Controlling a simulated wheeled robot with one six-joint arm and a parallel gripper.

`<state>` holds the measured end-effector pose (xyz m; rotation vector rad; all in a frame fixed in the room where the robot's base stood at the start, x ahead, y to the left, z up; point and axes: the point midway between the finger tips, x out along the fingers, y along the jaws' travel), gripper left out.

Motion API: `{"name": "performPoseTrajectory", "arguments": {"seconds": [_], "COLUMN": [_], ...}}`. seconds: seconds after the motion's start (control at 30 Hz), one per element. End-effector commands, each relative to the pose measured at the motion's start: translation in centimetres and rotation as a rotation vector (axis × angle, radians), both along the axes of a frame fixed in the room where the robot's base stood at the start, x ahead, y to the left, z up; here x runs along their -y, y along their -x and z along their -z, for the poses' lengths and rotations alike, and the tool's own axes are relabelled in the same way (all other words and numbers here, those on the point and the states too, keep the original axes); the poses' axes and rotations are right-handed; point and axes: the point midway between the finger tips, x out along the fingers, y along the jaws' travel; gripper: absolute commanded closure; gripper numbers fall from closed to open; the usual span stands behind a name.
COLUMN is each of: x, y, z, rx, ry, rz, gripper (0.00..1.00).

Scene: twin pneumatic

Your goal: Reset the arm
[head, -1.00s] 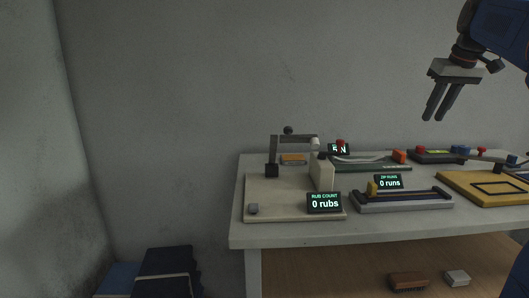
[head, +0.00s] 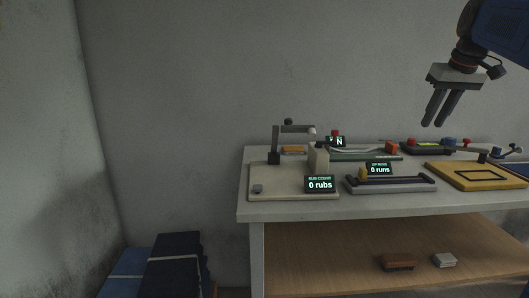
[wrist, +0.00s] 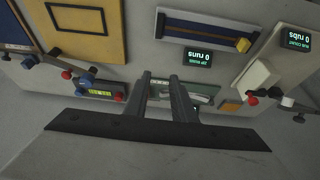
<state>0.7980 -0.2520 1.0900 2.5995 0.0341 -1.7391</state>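My gripper (head: 440,108) hangs in the air at the upper right of the head view, above the back right of the table, with its fingers pointing down. Its two dark fingers are parallel with a narrow gap between them, and nothing shows between them. In the wrist view my gripper (wrist: 160,90) shows the same slim gap, with the table's devices beyond and below the fingertips. The fingers touch nothing.
The white table (head: 290,208) carries a beige rig with a "0 rubs" display (head: 320,184), a grey zip device (head: 390,186) and a yellow board (head: 472,177). A brush (head: 398,261) lies on the lower shelf. Dark blue boxes (head: 172,275) stand on the floor at left.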

Motion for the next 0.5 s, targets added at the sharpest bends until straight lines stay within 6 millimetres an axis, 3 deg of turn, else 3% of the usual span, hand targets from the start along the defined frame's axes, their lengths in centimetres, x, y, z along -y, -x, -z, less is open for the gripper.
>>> {"name": "performPoseTrajectory", "arguments": {"seconds": [0.27, 0.5], "x": [-3.6, -8.3], "y": [3.1, 8.5], "z": [2.3, 7.0], "rx": [0.0, -0.001], "ry": [-0.001, -0.001], "rz": [0.007, 0.017], "gripper": [0.77, 0.77]}}
